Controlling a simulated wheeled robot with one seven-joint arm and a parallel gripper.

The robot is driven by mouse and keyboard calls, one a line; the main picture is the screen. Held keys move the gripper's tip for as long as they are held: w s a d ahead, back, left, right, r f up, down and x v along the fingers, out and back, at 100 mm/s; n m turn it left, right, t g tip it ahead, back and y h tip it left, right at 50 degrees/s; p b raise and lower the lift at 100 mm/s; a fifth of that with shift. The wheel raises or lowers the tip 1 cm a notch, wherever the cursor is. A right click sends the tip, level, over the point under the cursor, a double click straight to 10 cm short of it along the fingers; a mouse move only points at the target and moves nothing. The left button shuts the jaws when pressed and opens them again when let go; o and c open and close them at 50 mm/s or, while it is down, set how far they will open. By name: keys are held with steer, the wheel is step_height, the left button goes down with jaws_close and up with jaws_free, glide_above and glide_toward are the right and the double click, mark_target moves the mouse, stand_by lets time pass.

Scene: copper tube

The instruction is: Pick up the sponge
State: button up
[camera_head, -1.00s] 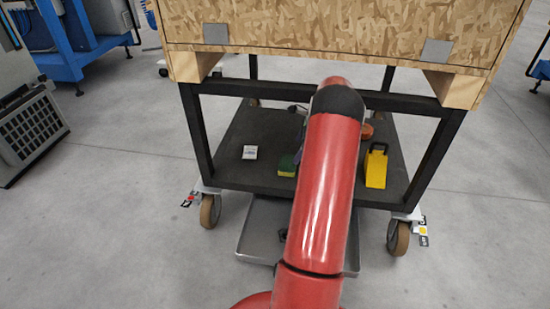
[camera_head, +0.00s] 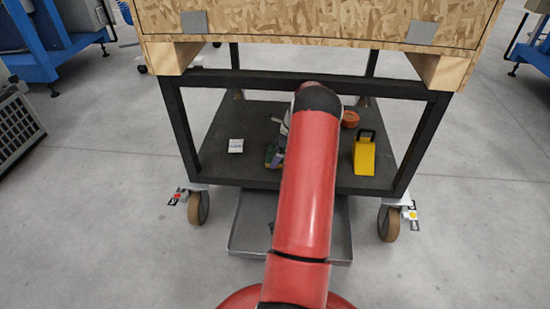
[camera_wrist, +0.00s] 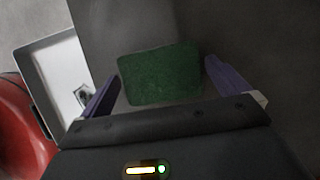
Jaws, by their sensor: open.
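The sponge (camera_wrist: 160,74) shows its green face in the wrist view, on the dark shelf. My gripper (camera_wrist: 160,78) is open, with one purple finger to the left of the sponge and one to its right. The sponge looks to lie between or just below the fingertips; I cannot tell how much gap is left in depth. In the head view only a small part of the sponge (camera_head: 270,152) shows at the left of my red arm, which hides most of it and the gripper.
The shelf (camera_head: 215,170) sits under a wooden crate (camera_head: 320,22) on a black frame. A grey tray (camera_head: 247,225) lies below the front edge.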

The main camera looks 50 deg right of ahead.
steer(key=c, duration=0.8)
steer(key=shift+r, duration=0.1)
step_height(320, 180, up, 10)
steer(key=p, duration=0.1)
steer(key=shift+p, duration=0.35)
